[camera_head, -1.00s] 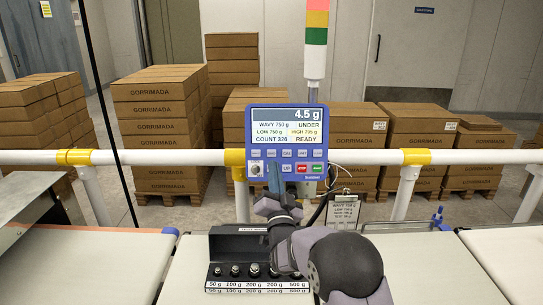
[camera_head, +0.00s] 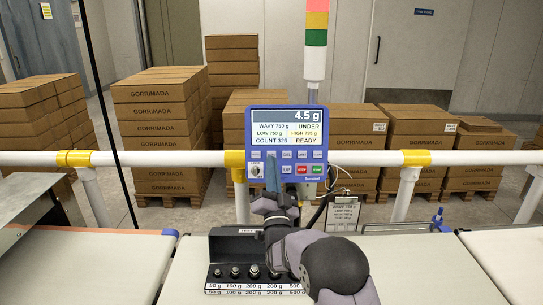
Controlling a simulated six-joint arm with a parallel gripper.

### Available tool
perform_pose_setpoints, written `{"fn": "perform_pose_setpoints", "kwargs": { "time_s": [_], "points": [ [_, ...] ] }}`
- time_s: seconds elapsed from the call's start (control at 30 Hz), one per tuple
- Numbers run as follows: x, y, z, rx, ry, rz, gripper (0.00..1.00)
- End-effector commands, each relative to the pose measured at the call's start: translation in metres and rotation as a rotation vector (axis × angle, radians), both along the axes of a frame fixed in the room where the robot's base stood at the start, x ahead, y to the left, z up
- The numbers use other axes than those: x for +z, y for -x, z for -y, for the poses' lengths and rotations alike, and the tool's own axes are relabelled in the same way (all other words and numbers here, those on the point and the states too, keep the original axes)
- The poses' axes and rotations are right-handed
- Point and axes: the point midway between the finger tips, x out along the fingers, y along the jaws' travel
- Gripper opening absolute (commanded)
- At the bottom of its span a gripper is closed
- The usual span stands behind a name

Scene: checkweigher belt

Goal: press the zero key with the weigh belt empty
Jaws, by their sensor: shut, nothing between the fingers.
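I cannot tell if the tip touches the panel. The pale middle belt (camera_head: 405,262) shows no package; my arm hides part of it.
A black weight holder (camera_head: 222,248) with several labelled weights stands low in front, partly behind my arm; I cannot tell whether it rests on the belt. A light tower (camera_head: 315,50) rises behind the panel. A clipboard tag (camera_head: 344,213) hangs right. The white rail (camera_head: 370,158) crosses the view.

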Motion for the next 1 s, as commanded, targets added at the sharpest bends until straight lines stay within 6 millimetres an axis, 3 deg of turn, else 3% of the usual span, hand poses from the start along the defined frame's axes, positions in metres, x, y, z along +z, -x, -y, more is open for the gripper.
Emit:
{"fn": "perform_pose_setpoints", "kwargs": {
  "time_s": [0.53, 1.0],
  "points": [
    [-0.021, -0.058, 0.000, 0.000, 0.000, 0.001, 0.00],
    [-0.020, -0.070, 0.000, 0.001, 0.000, -0.001, 0.00]
  ]
}}
